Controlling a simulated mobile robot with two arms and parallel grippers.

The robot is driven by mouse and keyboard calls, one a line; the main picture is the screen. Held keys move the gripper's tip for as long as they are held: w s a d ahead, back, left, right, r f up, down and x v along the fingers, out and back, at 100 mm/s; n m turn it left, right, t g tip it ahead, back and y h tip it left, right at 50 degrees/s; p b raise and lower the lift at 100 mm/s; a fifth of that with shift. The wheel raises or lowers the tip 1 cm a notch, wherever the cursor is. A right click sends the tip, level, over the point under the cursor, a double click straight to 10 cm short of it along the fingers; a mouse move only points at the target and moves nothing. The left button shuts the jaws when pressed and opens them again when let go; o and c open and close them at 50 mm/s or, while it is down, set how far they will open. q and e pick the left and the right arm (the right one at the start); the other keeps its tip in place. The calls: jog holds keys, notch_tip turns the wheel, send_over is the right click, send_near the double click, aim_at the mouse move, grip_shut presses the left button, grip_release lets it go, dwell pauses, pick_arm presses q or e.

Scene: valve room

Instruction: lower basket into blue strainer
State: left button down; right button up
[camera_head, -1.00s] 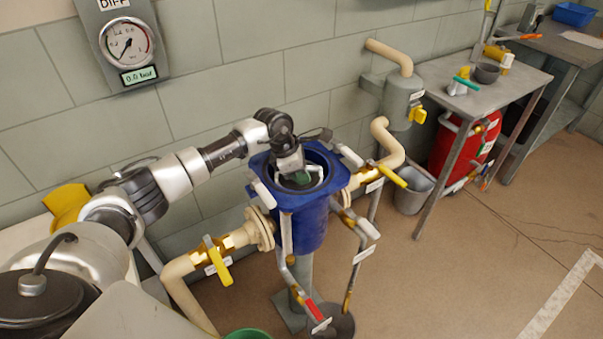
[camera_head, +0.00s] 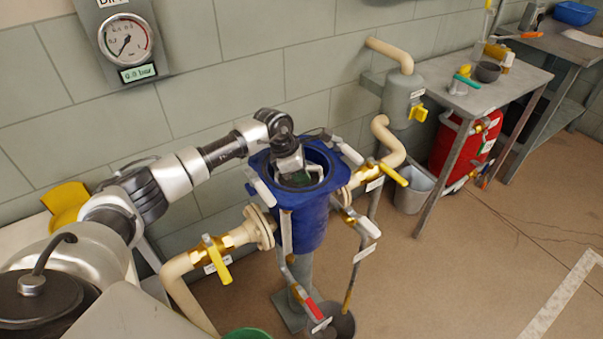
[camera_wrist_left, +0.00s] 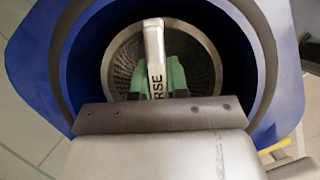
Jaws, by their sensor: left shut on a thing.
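The blue strainer (camera_head: 312,222) stands open on a post in the middle of the head view, and its blue rim (camera_wrist_left: 32,62) fills the left wrist view. The mesh basket (camera_wrist_left: 205,70) sits down inside the strainer opening, with a pale handle (camera_wrist_left: 153,48) across it marked with dark letters, partly "RSE". My left gripper (camera_wrist_left: 158,80) has green fingers shut on this handle. In the head view my left gripper (camera_head: 298,178) reaches into the opening. How far down the basket sits is hidden. My right gripper is not in view.
Pipes with yellow-handled valves (camera_head: 217,262) join the strainer on both sides. A grey bucket (camera_head: 333,322) stands below it. A pressure gauge (camera_head: 126,40) hangs on the wall. A metal table (camera_head: 465,95) stands at right, and open floor lies at lower right.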

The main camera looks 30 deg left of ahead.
pick_arm(q)
jog(key=c, duration=0.6)
grip_release()
jog(key=shift+c, duration=0.2)
jog(key=shift+r, duration=0.1)
jog(key=shift+r+p, duration=2.15)
jog(key=shift+r, duration=1.3)
